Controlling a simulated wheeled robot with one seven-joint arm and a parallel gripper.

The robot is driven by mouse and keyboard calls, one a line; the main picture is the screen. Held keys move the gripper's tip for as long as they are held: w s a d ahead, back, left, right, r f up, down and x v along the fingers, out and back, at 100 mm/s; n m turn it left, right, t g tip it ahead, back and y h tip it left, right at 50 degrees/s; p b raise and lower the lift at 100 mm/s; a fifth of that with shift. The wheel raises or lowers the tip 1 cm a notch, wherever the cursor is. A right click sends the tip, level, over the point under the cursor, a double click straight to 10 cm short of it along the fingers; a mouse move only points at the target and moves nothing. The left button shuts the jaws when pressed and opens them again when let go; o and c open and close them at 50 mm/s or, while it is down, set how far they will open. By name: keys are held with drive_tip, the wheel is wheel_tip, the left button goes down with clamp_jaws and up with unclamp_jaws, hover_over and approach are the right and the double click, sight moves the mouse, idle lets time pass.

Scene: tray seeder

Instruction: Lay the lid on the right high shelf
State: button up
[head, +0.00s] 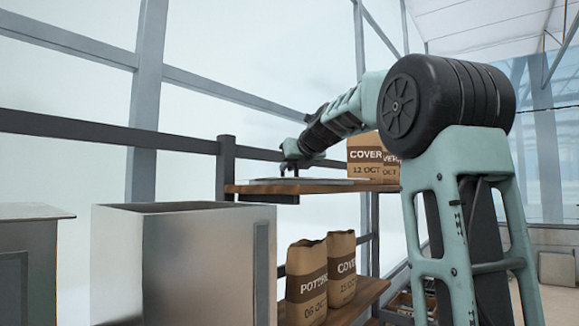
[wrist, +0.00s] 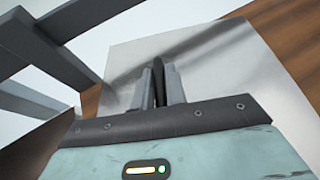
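The lid (head: 322,181) is a thin flat grey metal plate at the upper wooden shelf (head: 385,187) in the head view. It appears to lie level on the boards or just over them; I cannot tell if a small gap remains. In the wrist view the lid (wrist: 215,65) fills the middle, with brown wood beyond its edges. My gripper (head: 289,169) reaches down to the lid's left part. In the wrist view my gripper's fingers (wrist: 159,85) stand close on both sides of a dark upright handle on the lid and look shut on it.
Paper sacks (head: 366,159) stand on the upper shelf right of the lid. More sacks (head: 306,285) stand on the lower shelf. A dark post and rail (head: 226,168) run behind the shelf. A metal bin (head: 185,265) with an open top stands front left.

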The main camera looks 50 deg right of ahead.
drive_tip(key=shift+o, duration=1.4)
drive_tip(key=b+v, duration=0.3)
drive_tip(key=v, duration=0.9)
drive_tip(key=shift+r, duration=0.1)
